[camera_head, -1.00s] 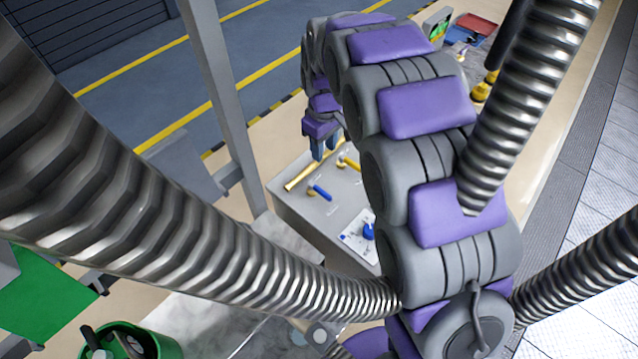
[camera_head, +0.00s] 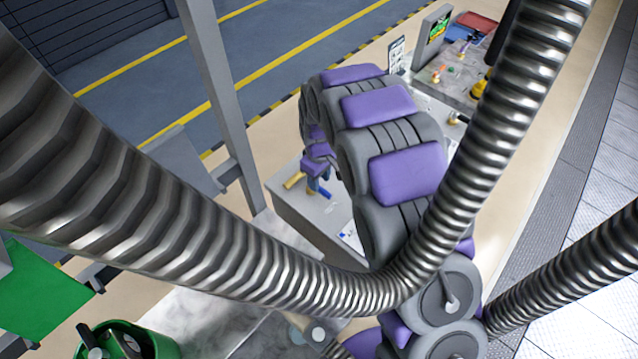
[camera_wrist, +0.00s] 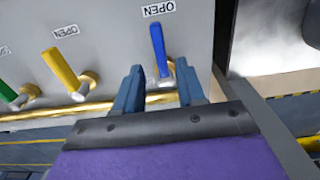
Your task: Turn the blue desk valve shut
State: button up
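The blue desk valve (camera_wrist: 159,50) shows in the wrist view as a blue lever on a brass fitting, pointing toward an "OPEN" label (camera_wrist: 158,8). My gripper (camera_wrist: 158,70) is open, with one blue finger on each side of the lever's brass end. Gaps show between the lever and both fingers. In the head view my gripper (camera_head: 317,188) is low over the grey desk (camera_head: 285,205), and I cannot make out the blue lever there.
A yellow lever (camera_wrist: 62,70) and a green lever (camera_wrist: 8,93) sit left of the blue one in the wrist view, along a brass pipe (camera_wrist: 60,111). A grey post (camera_head: 215,90) stands left of the desk. A green bin (camera_head: 150,345) is at the lower left.

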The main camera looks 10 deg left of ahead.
jog(key=shift+a+f, duration=0.15)
jog(key=shift+f, duration=0.55)
jog(key=shift+a+f, duration=0.15)
jog(key=shift+f, duration=0.5)
jog(key=shift+d, duration=0.1)
jog(key=shift+c, duration=0.2)
jog(key=shift+d, duration=0.1)
jog(key=c, duration=0.3)
grip_shut()
